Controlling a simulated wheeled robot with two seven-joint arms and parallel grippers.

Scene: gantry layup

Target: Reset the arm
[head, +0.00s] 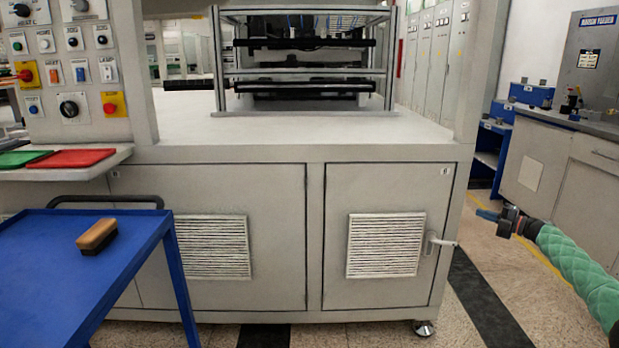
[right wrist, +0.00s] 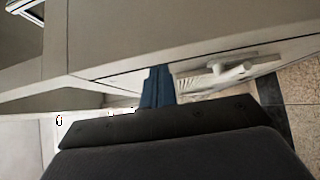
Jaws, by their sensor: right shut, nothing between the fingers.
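My right arm, in a green padded sleeve, comes in from the right edge of the head view. Its gripper (head: 487,215) points left, to the right of the grey cabinet's door handle (head: 440,241) and apart from it in the picture. In the right wrist view the blue fingers (right wrist: 157,88) are together with nothing between them, with the grey cabinet behind. My left arm and gripper are not in view.
The grey cabinet (head: 390,188) with vented doors fills the middle. A blue cart (head: 40,255) with a brush (head: 97,235) stands at the left, below a shelf with a green pad (head: 22,158) and a red pad (head: 72,158). Open floor (head: 510,275) lies at the right.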

